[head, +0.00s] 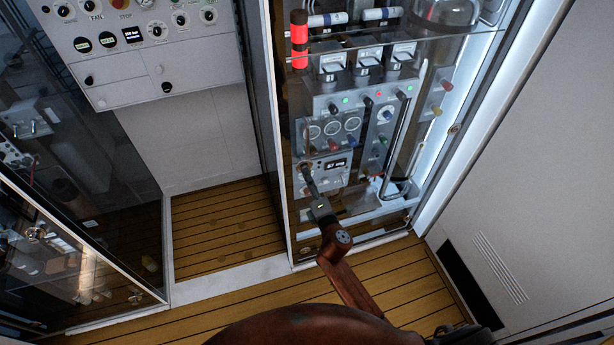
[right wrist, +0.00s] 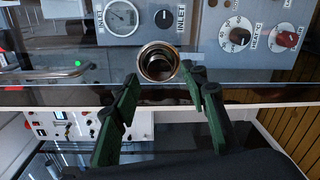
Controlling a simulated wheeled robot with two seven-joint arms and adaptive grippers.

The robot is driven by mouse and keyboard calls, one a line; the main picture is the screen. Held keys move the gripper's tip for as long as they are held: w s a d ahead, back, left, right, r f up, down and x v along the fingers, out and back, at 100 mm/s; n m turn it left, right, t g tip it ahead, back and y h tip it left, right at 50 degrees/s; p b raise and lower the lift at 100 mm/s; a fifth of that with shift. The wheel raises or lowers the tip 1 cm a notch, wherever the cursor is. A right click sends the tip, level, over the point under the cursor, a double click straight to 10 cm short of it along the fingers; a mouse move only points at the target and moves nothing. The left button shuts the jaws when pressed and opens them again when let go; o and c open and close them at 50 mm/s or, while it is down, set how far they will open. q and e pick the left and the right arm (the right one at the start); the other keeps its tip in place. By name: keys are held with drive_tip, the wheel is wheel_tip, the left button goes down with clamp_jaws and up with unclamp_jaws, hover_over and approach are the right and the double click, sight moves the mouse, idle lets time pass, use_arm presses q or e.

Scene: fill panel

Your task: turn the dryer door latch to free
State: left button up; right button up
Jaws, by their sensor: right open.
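A round, brass-coloured metal fitting with a dark centre (right wrist: 158,62) sits at the edge of the glass-fronted cabinet in the right wrist view. It looks like the door latch, but its turned position is not clear. My right gripper (right wrist: 160,74) is open, with one dark green finger on each side of the fitting. I cannot tell whether either finger touches it. In the head view my right gripper (head: 307,178) reaches the left side of the cabinet's glass door (head: 345,222), and the fitting is mostly hidden there. My left gripper is not in view.
Behind the glass are gauges (head: 332,129), coloured knobs and a small display. A red and black cylinder (head: 299,40) stands at the upper left. A white control panel (head: 150,55) hangs at the left. Another glass cabinet (head: 75,225) stands far left. Wooden floor (head: 225,225) lies between them.

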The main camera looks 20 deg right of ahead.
drive_tip(key=s, duration=0.9)
drive_tip(key=shift+s+d+r, duration=0.15)
drive_tip(key=shift+s+r, duration=0.05)
drive_tip(key=shift+s, duration=0.1)
drive_tip(key=shift+f, duration=0.1)
drive_tip(key=s+d+f+m+g, duration=0.2)
drive_tip(key=f, duration=0.9)
drive_tip(key=s+d+f+m+g, duration=0.1)
drive_tip(key=d+f+m+g, duration=0.1)
drive_tip(key=f, duration=0.9)
drive_tip(key=s+d+f+m+g, duration=0.25)
drive_tip(key=s+f, duration=0.35)
drive_tip(key=f, duration=0.4)
drive_tip(key=s+d+f+m+g, duration=0.25)
drive_tip(key=s+f, duration=0.35)
drive_tip(key=f, duration=0.4)
drive_tip(key=s+d+f+m+g, duration=0.1)
drive_tip(key=s+f+m+g, duration=0.1)
drive_tip(key=s+f, duration=0.5)
drive_tip(key=s+d+f+m+g, duration=0.2)
drive_tip(key=s+f+m, duration=0.3)
drive_tip(key=s, duration=1.4)
drive_tip(key=s+d+f+m+g, duration=0.1)
drive_tip(key=s+f+m+g, duration=0.2)
drive_tip(key=s+f, duration=0.5)
drive_tip(key=s+m, duration=0.1)
drive_tip(key=s, duration=0.4)
drive_tip(key=shift+d+f+g+h, duration=0.25)
drive_tip(key=shift+f+g+h, duration=0.05)
drive_tip(key=shift+f+h, duration=0.1)
